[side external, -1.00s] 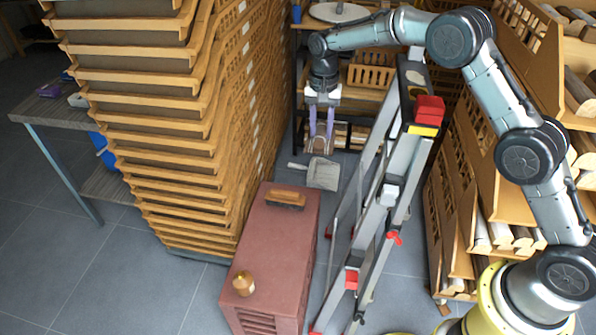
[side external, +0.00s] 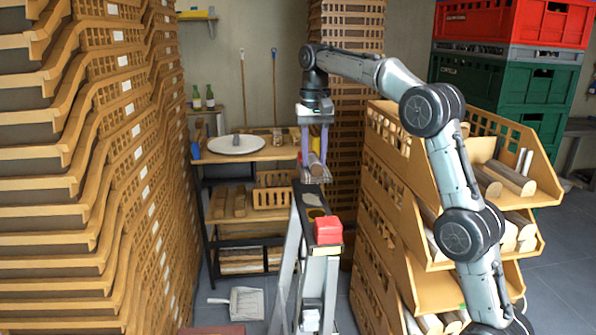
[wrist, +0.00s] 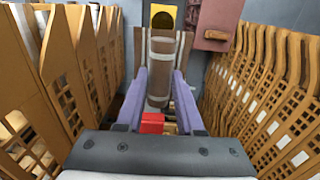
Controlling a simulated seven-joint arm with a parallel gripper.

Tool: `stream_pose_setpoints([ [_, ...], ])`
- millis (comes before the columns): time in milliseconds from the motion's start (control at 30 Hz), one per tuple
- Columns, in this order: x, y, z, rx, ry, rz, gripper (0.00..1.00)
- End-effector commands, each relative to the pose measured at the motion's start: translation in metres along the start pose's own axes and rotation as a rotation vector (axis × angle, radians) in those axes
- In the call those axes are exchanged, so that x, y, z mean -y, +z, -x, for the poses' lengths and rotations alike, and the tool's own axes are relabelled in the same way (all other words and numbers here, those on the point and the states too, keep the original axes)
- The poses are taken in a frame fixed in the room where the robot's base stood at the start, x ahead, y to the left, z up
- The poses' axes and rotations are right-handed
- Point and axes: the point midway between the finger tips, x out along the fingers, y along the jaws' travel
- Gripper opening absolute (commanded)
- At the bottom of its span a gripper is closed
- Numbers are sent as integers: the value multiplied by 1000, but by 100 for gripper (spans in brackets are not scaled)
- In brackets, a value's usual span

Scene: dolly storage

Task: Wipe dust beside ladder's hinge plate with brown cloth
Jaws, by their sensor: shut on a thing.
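My gripper (side external: 316,158) has two pale purple fingers and is shut on the brown cloth (side external: 317,170). In the wrist view the cloth (wrist: 161,75) is a bunched brown roll with a paler band, between the fingers. The grey ladder (side external: 331,275) stands open, with a dark top, a red block (side external: 328,231) and a yellow band. My gripper is over the far end of its top; whether the cloth touches the top I cannot tell. A pale patch, perhaps dust (side external: 314,200), lies on the top beside a tan oval, perhaps the hinge plate (side external: 317,213).
Tall stacked wooden trays (side external: 120,150) stand left. Wooden bins with logs (side external: 420,190) stand close on the right. A shelf table with a white disc (side external: 236,145) is behind. A grey dustpan (side external: 246,303) lies on the floor left of the ladder.

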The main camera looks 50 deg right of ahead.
Motion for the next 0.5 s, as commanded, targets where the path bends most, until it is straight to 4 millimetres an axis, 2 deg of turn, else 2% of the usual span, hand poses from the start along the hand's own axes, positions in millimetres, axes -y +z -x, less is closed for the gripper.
stream_pose_setpoints([
  [400,0,1,0,0,-1,0,0],
  [500,0,1,-8,3,1,0,0],
])
